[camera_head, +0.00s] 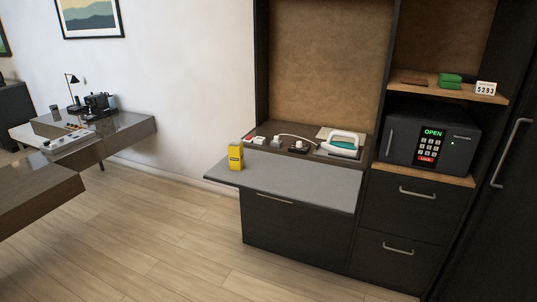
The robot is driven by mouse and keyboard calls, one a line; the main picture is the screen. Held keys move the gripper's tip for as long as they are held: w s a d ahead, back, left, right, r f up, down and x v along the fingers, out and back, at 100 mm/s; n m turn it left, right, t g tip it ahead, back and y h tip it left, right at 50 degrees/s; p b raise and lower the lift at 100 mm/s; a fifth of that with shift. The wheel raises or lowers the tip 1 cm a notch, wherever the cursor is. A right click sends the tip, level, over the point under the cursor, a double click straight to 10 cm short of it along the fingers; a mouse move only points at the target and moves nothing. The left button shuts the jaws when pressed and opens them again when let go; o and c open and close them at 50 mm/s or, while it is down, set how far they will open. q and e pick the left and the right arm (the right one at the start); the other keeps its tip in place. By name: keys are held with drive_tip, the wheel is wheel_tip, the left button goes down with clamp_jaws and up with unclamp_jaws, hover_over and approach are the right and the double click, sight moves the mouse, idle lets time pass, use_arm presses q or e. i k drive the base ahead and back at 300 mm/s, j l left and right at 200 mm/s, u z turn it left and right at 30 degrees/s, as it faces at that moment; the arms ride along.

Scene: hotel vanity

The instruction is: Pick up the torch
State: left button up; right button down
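I cannot make out a torch for certain. A small green object (449,81) lies on the upper right shelf, and its shape is too small to tell. A yellow bottle-like container (236,156) stands upright at the left end of the grey pull-out surface (295,178). Neither of my grippers shows in the head view.
A safe (430,136) reading OPEN sits below the shelf (470,92), which also holds a number card (486,88). A white iron (343,142) and small items lie behind the grey surface. A desk (125,135) stands left. The wooden floor (150,240) is clear.

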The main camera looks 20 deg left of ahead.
sight(236, 146)
drive_tip(key=u, duration=0.75)
